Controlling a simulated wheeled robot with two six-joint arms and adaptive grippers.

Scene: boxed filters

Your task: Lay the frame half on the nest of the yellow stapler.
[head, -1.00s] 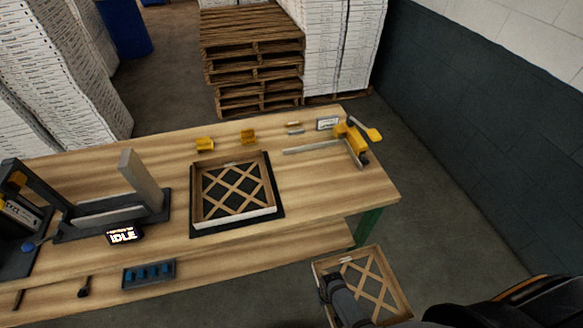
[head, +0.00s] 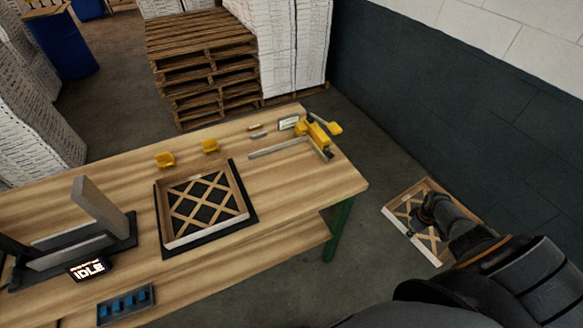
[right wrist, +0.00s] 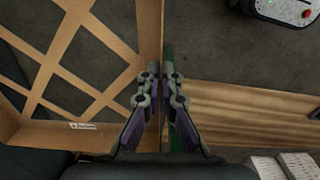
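The frame half (head: 432,186), a brown open cardboard frame with a diagonal lattice and one white side, hangs in the air to the right of the table. My right gripper (head: 418,222) is at the frame half. In the right wrist view my right gripper (right wrist: 161,78) is shut on one thin wall of the frame half (right wrist: 150,30), with a finger on each side. My left gripper is out of view.
Another lattice frame (head: 168,213) lies on a black mat (head: 252,222) on the wooden table (head: 300,205). A grey fixture (head: 98,208) with an IDLE display stands left. The table's right front is clear; a dark wall rises at right.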

